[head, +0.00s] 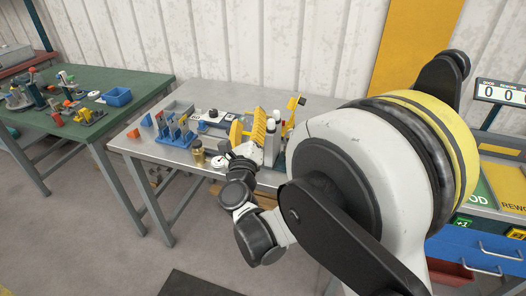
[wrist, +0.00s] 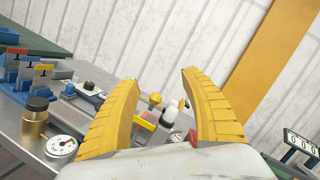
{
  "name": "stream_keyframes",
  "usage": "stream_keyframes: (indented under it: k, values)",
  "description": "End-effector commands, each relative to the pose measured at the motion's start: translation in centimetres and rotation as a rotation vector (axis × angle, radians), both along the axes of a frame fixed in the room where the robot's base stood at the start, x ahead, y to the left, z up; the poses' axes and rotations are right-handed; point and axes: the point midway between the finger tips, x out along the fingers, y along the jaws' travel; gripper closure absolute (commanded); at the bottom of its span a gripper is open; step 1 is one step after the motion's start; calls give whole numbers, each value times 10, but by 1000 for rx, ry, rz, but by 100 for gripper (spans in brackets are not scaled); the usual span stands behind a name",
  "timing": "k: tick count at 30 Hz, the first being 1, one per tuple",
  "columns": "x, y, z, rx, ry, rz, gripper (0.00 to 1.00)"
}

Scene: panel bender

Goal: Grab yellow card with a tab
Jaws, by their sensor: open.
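My gripper (head: 249,120) is over the front of the grey metal table in the head view. Its two yellow fingers stand apart in the wrist view (wrist: 160,80), with nothing held between them. At the left of the wrist view, a small yellow-orange piece (wrist: 43,68) shows at the top of a blue holder; it may be the yellow card, but its tab is too small to make out. The blue holders (head: 176,132) stand left of my gripper in the head view. Small yellow parts (wrist: 155,98) also show beyond and between the fingers; I cannot tell what they are.
A brass cylinder (wrist: 35,118) and a round dial (wrist: 61,147) stand near the table's front. White bottles (head: 270,135) stand close right of my gripper. A green table (head: 130,90) with a blue bin (head: 117,96) is at the left. Bare tabletop (head: 160,152) shows front left.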

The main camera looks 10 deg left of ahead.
Motion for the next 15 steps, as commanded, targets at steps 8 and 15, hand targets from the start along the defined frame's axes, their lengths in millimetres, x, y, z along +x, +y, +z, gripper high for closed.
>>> stream_keyframes:
  k: [8, 15]
  values:
    - [-48, 24, -170, 523, 182, -135, 46]
    - [-64, 21, -219, 650, 234, -195, 46]
